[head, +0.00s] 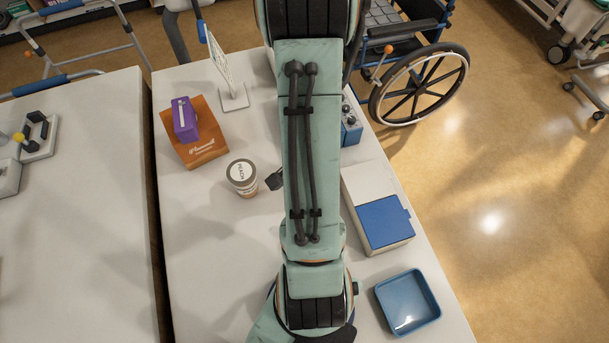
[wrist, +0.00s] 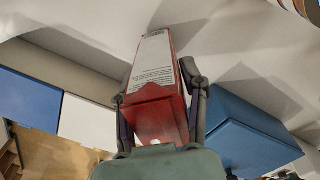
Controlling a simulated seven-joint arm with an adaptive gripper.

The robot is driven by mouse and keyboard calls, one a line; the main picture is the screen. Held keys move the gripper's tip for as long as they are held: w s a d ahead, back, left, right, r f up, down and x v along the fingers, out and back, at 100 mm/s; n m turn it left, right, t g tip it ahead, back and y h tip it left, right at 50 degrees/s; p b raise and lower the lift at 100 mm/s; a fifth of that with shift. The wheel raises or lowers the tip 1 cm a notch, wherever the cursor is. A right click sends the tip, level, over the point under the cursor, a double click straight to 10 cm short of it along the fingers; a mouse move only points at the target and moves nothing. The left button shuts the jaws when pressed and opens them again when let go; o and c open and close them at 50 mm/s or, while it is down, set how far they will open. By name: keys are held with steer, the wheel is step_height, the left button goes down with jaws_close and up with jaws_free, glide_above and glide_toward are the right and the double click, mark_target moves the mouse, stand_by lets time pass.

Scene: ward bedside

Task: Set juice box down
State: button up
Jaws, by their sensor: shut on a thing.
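The juice box, a red carton with a white printed panel (wrist: 153,65), is between the two fingers of my gripper (wrist: 160,98) in the wrist view. My gripper is shut on it from both sides. The box's far end is near a pale surface; I cannot tell whether it touches it. In the head view my own arm hides the juice box and most or all of the gripper.
A sign stand (head: 234,98) is behind. The front left is clear.

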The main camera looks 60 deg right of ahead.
steer(key=shift+f, duration=0.4)
steer(key=shift+f, duration=0.15)
steer(key=o, duration=1.3)
steer(key=shift+c, duration=0.2)
step_height(320, 180, up, 12)
steer(key=shift+r, duration=0.2)
steer(key=w+a+r+n, duration=0.45)
steer(key=a+n, duration=0.25)
steer(key=a, duration=0.3)
steer(key=s+a+r+n, duration=0.1)
steer(key=s+a+n, duration=0.1)
steer(key=a+n, duration=0.4)
steer(key=s+a+r+n, duration=0.2)
steer(key=a+n, duration=0.4)
steer(key=a, duration=0.1)
steer(key=shift+a+y, duration=0.3)
steer(key=shift+y, duration=0.1)
